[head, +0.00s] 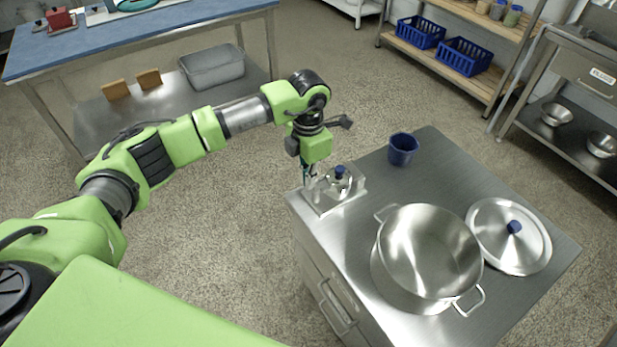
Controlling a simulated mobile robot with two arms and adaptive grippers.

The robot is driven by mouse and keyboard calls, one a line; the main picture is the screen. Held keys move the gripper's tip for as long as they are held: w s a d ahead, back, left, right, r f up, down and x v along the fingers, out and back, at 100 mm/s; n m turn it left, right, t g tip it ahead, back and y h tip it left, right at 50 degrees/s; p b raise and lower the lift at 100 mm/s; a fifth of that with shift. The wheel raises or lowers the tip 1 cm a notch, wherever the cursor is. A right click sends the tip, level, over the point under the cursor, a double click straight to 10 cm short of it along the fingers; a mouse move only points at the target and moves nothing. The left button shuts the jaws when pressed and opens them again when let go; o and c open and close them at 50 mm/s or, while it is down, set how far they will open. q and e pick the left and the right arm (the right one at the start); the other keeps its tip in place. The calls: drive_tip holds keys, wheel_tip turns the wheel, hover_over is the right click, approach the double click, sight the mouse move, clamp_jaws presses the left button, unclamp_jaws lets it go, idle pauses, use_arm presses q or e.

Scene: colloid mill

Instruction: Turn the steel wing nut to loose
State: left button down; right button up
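A small steel device (335,191) with a blue-topped part (339,171) stands on the near left corner of the steel cabinet top. My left gripper (307,178) points down at the left side of this device, very close to it. Its fingertips are small and partly lost against the shiny metal, so I cannot tell whether they are open or shut or whether they touch anything. The steel wing nut is not clearly distinguishable at this size. My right gripper is not in view.
A blue cup (403,149), a large steel pot (428,257) and a lid with a blue knob (509,236) share the cabinet top (460,172). A blue-topped table (150,37) stands at the back left. Shelves with blue baskets (465,56) stand at the back right.

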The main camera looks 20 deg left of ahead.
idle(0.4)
use_arm(q)
drive_tip(key=shift+w+d+n+b, duration=0.1)
drive_tip(key=shift+d+n+b, duration=0.3)
drive_tip(key=shift+n, duration=2.55)
drive_tip(key=shift+w+d+n+b, duration=0.1)
drive_tip(key=shift+d+n, duration=0.45)
drive_tip(key=shift+n, duration=2.35)
drive_tip(key=shift+d+n+b, duration=0.25)
drive_tip(key=shift+d+n, duration=0.25)
drive_tip(key=shift+n, duration=2.45)
drive_tip(key=shift+r, duration=0.1)
drive_tip(key=c, duration=2.3)
unclamp_jaws()
drive_tip(key=shift+c, duration=0.2)
